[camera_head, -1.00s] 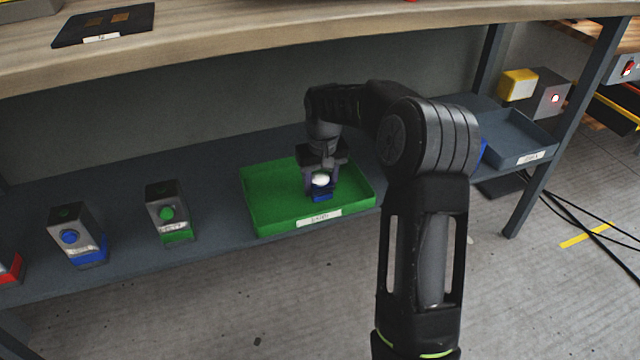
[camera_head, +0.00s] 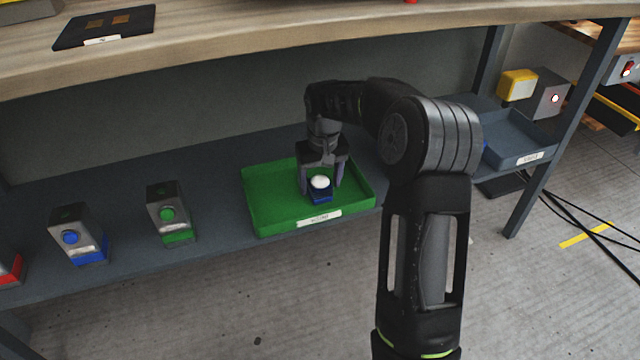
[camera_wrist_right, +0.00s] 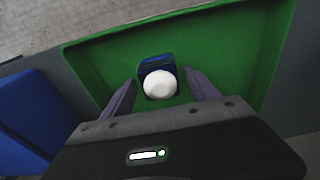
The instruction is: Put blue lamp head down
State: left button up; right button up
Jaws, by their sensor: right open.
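The blue lamp head, a small blue block with a white dome (camera_head: 320,183), stands in the green tray (camera_head: 262,222) on the lower shelf. In the right wrist view, the lamp head (camera_wrist_right: 158,80) shows its white dome towards the camera and its blue base on the floor of the green tray (camera_wrist_right: 100,62). My right gripper (camera_head: 322,188) is open around the lamp head, one finger on each side. In the wrist view a gap shows between each finger and the lamp head. My left gripper is not in view.
A blue-grey tray (camera_head: 515,140) lies at the right. The wooden tabletop (camera_head: 250,50) overhangs the shelf.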

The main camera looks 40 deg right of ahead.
aim_at(320, 180)
jog(key=r, duration=0.2)
jog(key=r+p, duration=0.1)
jog(key=r, duration=0.1)
jog(key=r+p, duration=0.1)
jog(key=r, duration=0.1)
jog(key=shift+s+a+r, duration=0.15)
jog(key=shift+s+r, duration=0.15)
jog(key=shift+s, duration=0.05)
dwell(0.5)
